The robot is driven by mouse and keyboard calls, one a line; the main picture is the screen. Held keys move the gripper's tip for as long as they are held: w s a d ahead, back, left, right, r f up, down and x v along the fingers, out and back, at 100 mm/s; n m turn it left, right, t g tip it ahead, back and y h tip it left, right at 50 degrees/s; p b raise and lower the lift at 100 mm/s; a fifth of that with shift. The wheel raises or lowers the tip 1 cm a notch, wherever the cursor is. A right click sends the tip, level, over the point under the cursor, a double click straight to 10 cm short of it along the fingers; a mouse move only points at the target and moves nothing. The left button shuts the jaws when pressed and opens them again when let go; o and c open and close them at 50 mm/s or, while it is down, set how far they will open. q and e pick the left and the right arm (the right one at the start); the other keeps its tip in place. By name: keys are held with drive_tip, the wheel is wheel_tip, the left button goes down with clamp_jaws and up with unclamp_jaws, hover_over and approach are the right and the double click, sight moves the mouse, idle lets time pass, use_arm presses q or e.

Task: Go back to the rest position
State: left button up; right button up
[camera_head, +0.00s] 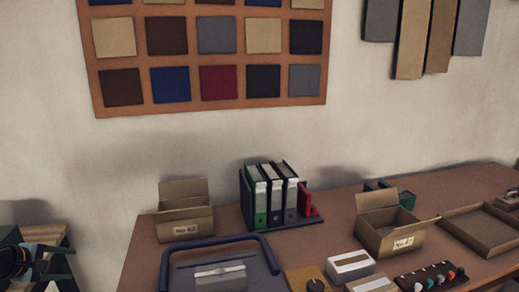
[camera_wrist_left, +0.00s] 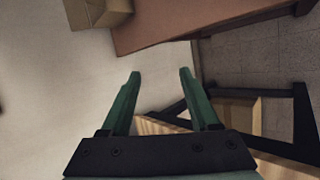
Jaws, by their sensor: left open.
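My left gripper (camera_head: 66,263) is at the lower left edge of the head view, left of the table and apart from it. In the left wrist view its two green fingers (camera_wrist_left: 160,75) are spread with nothing between them. A wooden stand with dark legs (camera_wrist_left: 160,124) lies behind the gripper in that view; its wooden top (camera_head: 46,234) also shows in the head view. My right gripper is in neither view.
The brown table (camera_head: 140,262) holds an open box marked 62 (camera_head: 185,222), binders (camera_head: 276,202), another open box (camera_head: 392,236), a shallow tray (camera_head: 484,228) and a blue-handled press-like item (camera_head: 218,262). Its edge (camera_wrist_left: 165,38) is near the gripper in the wrist view.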

use_arm(q)
drive_tip(key=s+a+r+y, duration=0.2)
drive_tip(key=a+r, duration=0.2)
drive_tip(key=a, duration=0.3)
drive_tip(key=s+d+f+m, duration=0.4)
drive_tip(key=s+f+m, duration=0.1)
drive_tip(key=f+m, duration=0.25)
drive_tip(key=s+d+f+m+y, duration=0.1)
drive_tip(key=s+d+f+m, duration=0.45)
drive_tip(key=f+m, duration=0.2)
drive_tip(key=s+d+f+m, duration=0.4)
drive_tip(key=s+f+m, duration=0.25)
drive_tip(key=f, duration=0.25)
drive_tip(key=s+d+f+m+h, duration=0.3)
drive_tip(key=s+d+m, duration=0.5)
drive_tip(key=d, duration=0.2)
drive_tip(key=s+d+f+n, duration=0.1)
drive_tip(key=d+f+n, duration=0.1)
drive_tip(key=d+n, duration=0.7)
drive_tip(key=d, duration=0.8)
drive_tip(key=shift+s+d+h, duration=0.25)
drive_tip(key=shift+d+h, duration=0.15)
